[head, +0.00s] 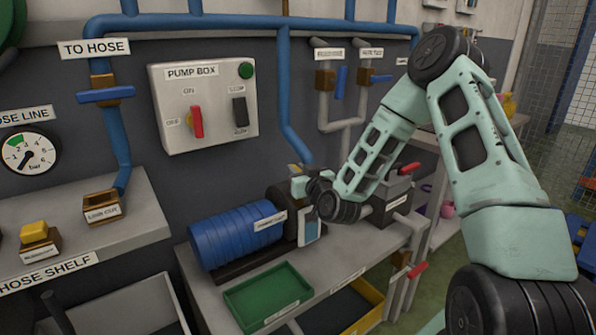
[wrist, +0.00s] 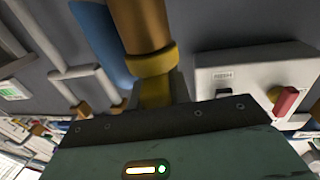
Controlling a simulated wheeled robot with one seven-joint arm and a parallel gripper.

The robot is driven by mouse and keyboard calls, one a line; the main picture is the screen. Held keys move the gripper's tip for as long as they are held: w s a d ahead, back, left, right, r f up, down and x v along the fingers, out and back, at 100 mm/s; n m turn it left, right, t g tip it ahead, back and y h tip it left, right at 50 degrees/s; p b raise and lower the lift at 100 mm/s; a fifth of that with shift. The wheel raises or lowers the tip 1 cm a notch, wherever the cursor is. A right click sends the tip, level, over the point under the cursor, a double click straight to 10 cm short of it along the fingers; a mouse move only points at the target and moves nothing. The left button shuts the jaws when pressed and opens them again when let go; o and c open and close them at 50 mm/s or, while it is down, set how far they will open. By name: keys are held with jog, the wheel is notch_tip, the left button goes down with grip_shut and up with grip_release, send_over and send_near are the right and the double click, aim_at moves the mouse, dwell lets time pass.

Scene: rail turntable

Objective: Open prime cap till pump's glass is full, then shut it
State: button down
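The pump is a blue ribbed motor (head: 235,238) with a dark head on the bench. A small glass (head: 310,228) in a pale frame is on its front. It looks light blue, but its level is too small to read. My gripper (head: 299,184) is just above the pump head, beside a small brass-yellow piece (head: 295,169) that may be the prime cap. In the wrist view, a brass cylinder with a yellow collar (wrist: 153,62) stands right at my gripper's dark front edge.
The pump box (head: 203,104) on the wall has a red lever standing upright. Blue pipes run along the wall.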

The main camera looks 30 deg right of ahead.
jog(key=shift+h, duration=0.3)
jog(key=m+h, duration=0.1)
jog(key=h, duration=0.1)
jog(key=m+g+h+b, duration=0.1)
jog(key=m, duration=0.1)
jog(key=shift+a+h, duration=0.2)
jog(key=shift+h, duration=0.2)
jog(key=m+g+h+b, duration=0.1)
jog(key=m+g+h, duration=0.3)
jog(key=h, duration=0.2)
jog(key=shift+m, duration=0.3)
jog(key=m+g+h, duration=0.1)
jog(key=m+g, duration=0.1)
jog(key=g, duration=0.1)
jog(key=m+g+h, duration=0.2)
jog(key=g, duration=0.1)
jog(key=shift+d+h, duration=0.1)
jog(key=shift+h, duration=0.2)
jog(key=shift+m+g+h+p, duration=0.45)
jog(key=shift+m+g+h, duration=0.25)
jog(key=shift+m+g, duration=1.8)
jog(key=shift+d+g, duration=0.1)
jog(key=shift+g, duration=0.6)
jog(key=c, duration=1.3)
grip_release()
